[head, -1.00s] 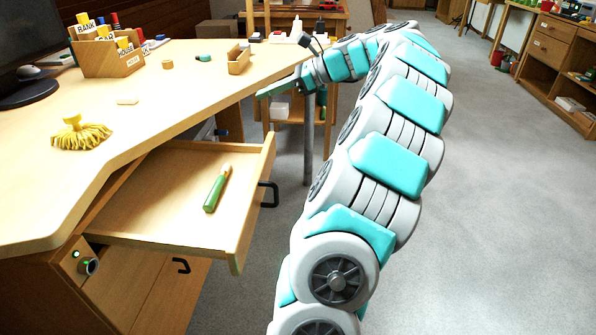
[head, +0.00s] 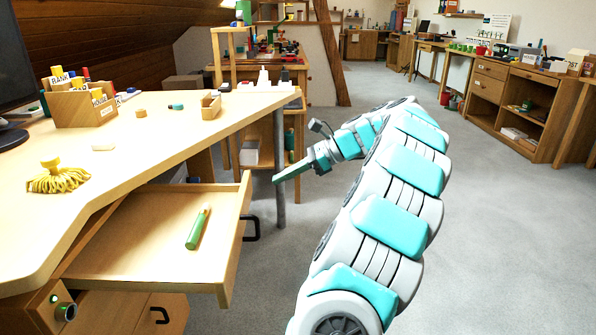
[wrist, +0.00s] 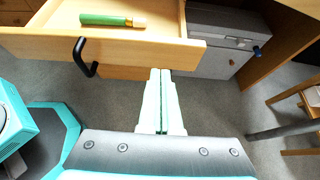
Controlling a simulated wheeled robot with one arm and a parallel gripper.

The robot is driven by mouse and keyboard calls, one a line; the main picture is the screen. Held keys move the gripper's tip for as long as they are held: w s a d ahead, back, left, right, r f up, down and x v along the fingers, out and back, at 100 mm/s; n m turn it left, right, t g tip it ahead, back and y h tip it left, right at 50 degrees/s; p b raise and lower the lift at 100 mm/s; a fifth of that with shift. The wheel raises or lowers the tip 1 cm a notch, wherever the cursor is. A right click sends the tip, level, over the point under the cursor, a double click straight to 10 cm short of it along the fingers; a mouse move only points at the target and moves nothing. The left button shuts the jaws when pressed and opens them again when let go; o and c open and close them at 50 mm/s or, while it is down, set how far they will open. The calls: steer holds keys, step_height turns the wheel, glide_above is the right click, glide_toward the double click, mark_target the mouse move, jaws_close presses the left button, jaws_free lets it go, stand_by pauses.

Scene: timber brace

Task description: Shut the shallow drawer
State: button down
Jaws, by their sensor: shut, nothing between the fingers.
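The shallow drawer (head: 160,230) is pulled well out from under the desk top in the head view. A green cylindrical tool with a pale tip (head: 198,229) lies inside it. The drawer's black handle (head: 251,229) is on its front; the handle also shows in the wrist view (wrist: 84,58). My gripper (head: 277,179) is shut and empty, beyond the far end of the drawer front and apart from it in the head view. In the wrist view my fingers (wrist: 160,75) point at the drawer front's lower edge, to the right of the handle; contact cannot be told.
A grey cabinet (wrist: 225,42) stands under the desk. Floor on the right is clear.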

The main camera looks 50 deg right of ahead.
mark_target(248, 186)
steer(key=w+a, duration=0.2)
steer(key=w+a+f, duration=0.1)
steer(key=w+a, duration=0.1)
steer(key=shift+w, duration=0.25)
